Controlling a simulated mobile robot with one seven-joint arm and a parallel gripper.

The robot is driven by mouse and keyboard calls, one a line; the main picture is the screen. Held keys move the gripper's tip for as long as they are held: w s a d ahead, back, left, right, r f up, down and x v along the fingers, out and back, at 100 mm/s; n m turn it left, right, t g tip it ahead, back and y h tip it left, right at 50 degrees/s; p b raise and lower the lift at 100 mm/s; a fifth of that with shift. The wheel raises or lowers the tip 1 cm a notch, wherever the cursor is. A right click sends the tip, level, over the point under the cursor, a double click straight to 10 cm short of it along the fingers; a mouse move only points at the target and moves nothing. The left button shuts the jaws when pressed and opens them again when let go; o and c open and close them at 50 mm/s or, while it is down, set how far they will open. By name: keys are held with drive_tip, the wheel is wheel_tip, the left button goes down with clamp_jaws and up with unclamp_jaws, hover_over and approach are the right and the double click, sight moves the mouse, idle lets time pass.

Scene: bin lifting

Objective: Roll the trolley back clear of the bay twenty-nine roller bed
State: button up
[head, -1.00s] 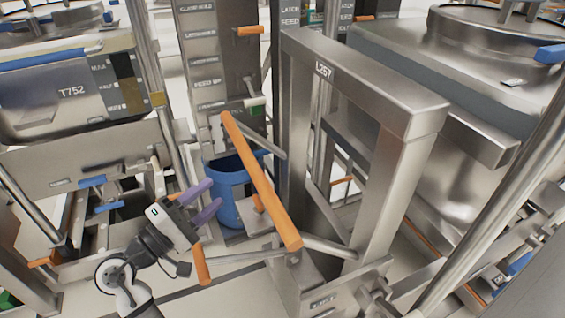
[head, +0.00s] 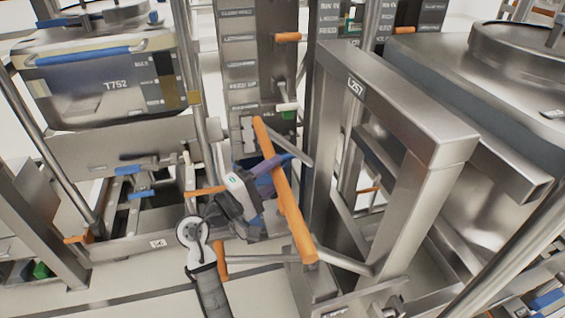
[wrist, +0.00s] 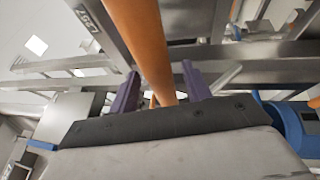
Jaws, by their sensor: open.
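A steel trolley frame (head: 395,110) labelled L257 stands upright right of centre in the head view. Its long orange push bar (head: 298,222) slants down to the right on bracket arms. My gripper (head: 270,168), with purple fingers, is at the upper part of this bar and partly hidden behind it. In the wrist view the orange bar (wrist: 137,30) runs between the two open fingers of my gripper (wrist: 160,75), with visible gaps on both sides. I cannot make out a bay twenty-nine label or the roller bed.
A steel vessel (head: 105,85) marked T752 stands at left on a frame with blue and orange handles. A labelled column (head: 240,70) rises behind the bar. A large vessel (head: 530,60) stands at right. A blue bin (wrist: 285,125) shows in the wrist view. Pale floor lies at lower left.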

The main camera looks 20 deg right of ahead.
drive_tip(key=shift+x, duration=1.3)
clamp_jaws()
